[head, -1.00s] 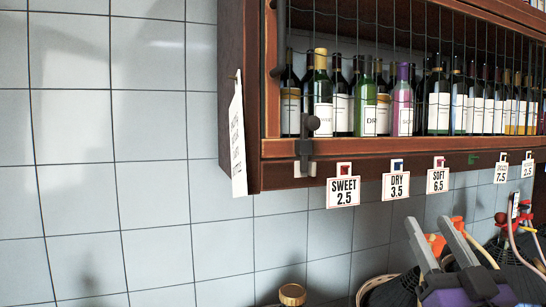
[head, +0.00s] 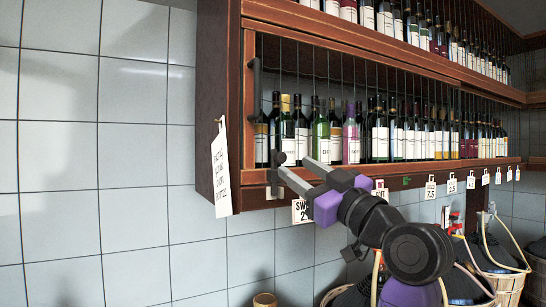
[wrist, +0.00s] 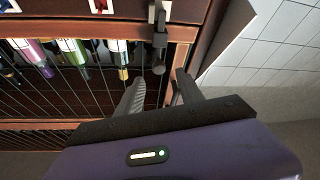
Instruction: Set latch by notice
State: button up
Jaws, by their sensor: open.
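The latch (head: 273,181) is a dark fitting with a round knob on a pale plate, at the lower left corner of the wire-fronted cabinet door. In the wrist view the latch (wrist: 159,42) points its knob toward my fingers. The notice (head: 221,170) is a white card with dark lettering hung on the cabinet's left side; I cannot read its words surely. My gripper (head: 293,167) is open, its grey fingertips close to the latch. In the wrist view my gripper (wrist: 160,78) has its fingers apart, with the knob near the gap; contact cannot be told.
The wooden cabinet (head: 248,130) holds rows of wine bottles behind wire. Price tags (head: 430,187) hang along its lower edge, some hidden by my arm. Baskets (head: 508,285) with hoses stand below at right. The tiled wall at left is clear.

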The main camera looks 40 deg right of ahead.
aim_at(282, 158)
jog(key=p+x, duration=0.2)
jog(key=x, duration=0.5)
jog(key=shift+w+r, duration=0.1)
jog(key=shift+w, duration=0.05)
grip_shut()
dwell(1.2)
